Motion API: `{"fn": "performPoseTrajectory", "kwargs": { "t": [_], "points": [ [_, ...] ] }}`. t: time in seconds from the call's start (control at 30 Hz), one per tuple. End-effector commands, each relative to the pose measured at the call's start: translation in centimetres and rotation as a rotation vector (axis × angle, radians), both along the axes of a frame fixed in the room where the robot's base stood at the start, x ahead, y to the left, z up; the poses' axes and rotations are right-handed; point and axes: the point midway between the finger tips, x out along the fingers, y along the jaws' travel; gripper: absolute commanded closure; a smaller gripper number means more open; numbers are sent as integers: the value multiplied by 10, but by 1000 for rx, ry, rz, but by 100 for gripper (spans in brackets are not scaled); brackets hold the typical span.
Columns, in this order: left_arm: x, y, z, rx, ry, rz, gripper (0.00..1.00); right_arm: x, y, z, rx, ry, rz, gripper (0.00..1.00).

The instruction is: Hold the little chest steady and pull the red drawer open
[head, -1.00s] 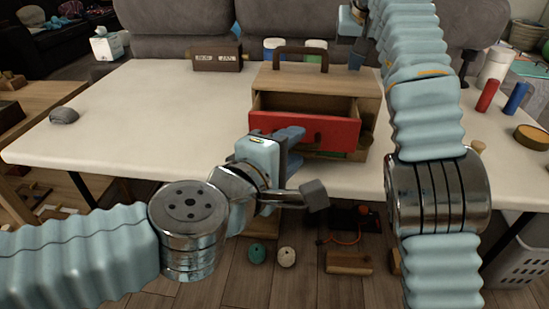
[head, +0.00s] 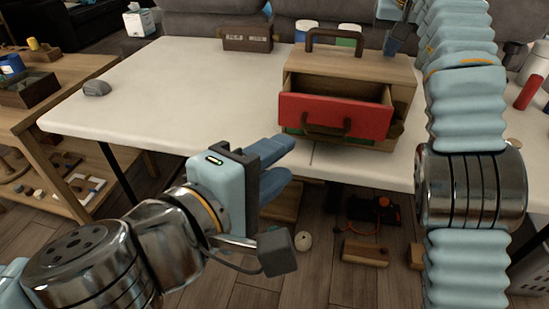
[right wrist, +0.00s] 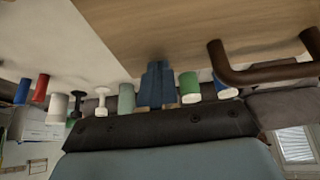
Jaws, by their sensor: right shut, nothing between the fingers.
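The little wooden chest (head: 395,72) stands on the white table, with a dark carrying handle (head: 336,36) on top. Its red drawer (head: 360,120) is pulled out, with its inside showing. The drawer has a dark pull (head: 328,129) on its front. My left gripper (head: 285,163) is in front of the table edge, lower left of the drawer, apart from the pull; its blue fingers look parted and empty. My right gripper (head: 397,40) is shut and empty by the chest's far right top. In the right wrist view its fingers (right wrist: 157,85) are together beside the chest top (right wrist: 190,22).
The white table (head: 190,85) is mostly clear left of the chest, with a grey mouse-like object (head: 97,88) there. A wooden calendar block (head: 247,38) stands behind. A shelf unit (head: 75,135) stands at left.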

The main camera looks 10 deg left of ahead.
Motion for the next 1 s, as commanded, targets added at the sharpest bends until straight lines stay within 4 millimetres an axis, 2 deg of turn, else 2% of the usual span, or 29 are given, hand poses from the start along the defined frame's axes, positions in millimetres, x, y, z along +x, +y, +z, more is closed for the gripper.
{"fn": "performPoseTrajectory", "kwargs": {
  "t": [0.33,1.0],
  "points": [
    [0,0,4,0,0,0,62,1,0,2,-1,5,-2,100],
    [0,0,60,0,0,0,62,0,0,61,-1,0,0,100]
  ]
}}
